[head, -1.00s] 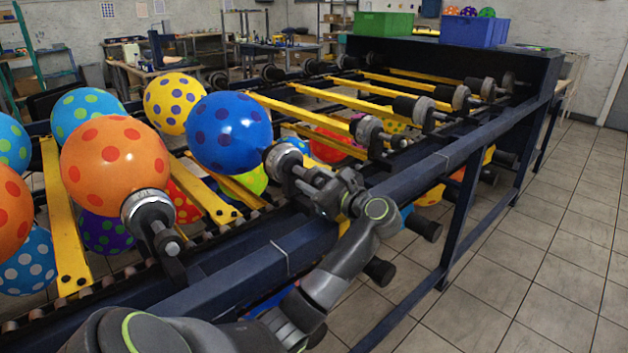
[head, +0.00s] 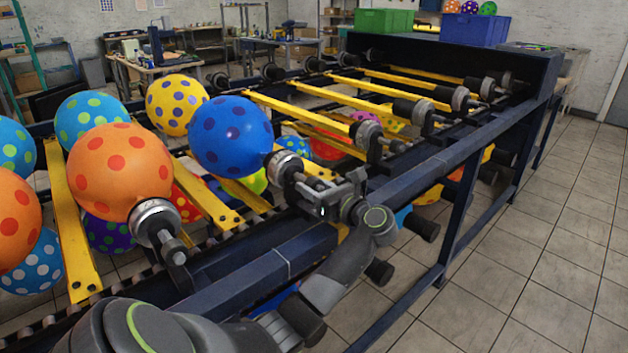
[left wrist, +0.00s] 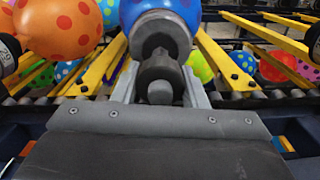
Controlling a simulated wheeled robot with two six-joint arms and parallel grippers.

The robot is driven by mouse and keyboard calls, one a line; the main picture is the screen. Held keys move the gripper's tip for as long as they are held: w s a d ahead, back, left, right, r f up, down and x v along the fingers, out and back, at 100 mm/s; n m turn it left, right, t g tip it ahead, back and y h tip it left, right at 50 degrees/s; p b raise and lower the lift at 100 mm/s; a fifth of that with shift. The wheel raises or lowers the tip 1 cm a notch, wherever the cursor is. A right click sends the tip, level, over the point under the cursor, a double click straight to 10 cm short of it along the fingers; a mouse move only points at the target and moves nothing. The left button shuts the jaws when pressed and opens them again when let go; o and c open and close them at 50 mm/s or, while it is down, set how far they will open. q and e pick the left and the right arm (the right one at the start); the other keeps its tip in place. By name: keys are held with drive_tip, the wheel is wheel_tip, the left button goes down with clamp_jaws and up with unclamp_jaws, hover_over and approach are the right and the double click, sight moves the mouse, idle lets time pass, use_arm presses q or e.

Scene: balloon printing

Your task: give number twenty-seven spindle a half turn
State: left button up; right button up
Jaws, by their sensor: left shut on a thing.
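A dark spindle with a grey collar (head: 283,167) carries a blue balloon with dark spots (head: 230,136) at the near rail of the rack. My left gripper (head: 322,193) is shut on the outer end of this spindle. In the left wrist view the fingers (left wrist: 160,92) stand on both sides of the spindle's end, with the collar (left wrist: 160,32) and blue balloon beyond. I cannot read a number on this spindle. My right gripper is not in view.
A neighbouring spindle (head: 155,220) holds an orange spotted balloon (head: 118,170) to the left. Bare spindles (head: 368,133) line the rail to the right. The dark blue frame rail (head: 420,167) runs beside my arm. Tiled floor (head: 520,260) is clear at right.

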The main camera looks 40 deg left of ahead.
use_arm(q)
drive_tip(key=m+p, duration=0.2)
drive_tip(key=m, duration=0.1)
drive_tip(key=shift+r+p, duration=0.15)
drive_tip(key=shift+p, duration=0.2)
drive_tip(key=shift+m+p, duration=0.65)
drive_tip(key=shift+m, duration=0.35)
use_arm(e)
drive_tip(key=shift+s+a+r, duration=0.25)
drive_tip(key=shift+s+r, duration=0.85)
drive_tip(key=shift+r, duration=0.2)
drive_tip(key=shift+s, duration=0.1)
use_arm(q)
drive_tip(key=o, duration=1)
drive_tip(key=shift+d, duration=0.15)
drive_tip(key=d+b, duration=0.1)
drive_tip(key=d, duration=0.4)
drive_tip(key=s+d+b, duration=0.1)
drive_tip(key=d, duration=1.1)
drive_tip(key=shift+s+d+b, duration=0.1)
drive_tip(key=shift+s+b, duration=0.25)
drive_tip(key=shift+b, duration=0.05)
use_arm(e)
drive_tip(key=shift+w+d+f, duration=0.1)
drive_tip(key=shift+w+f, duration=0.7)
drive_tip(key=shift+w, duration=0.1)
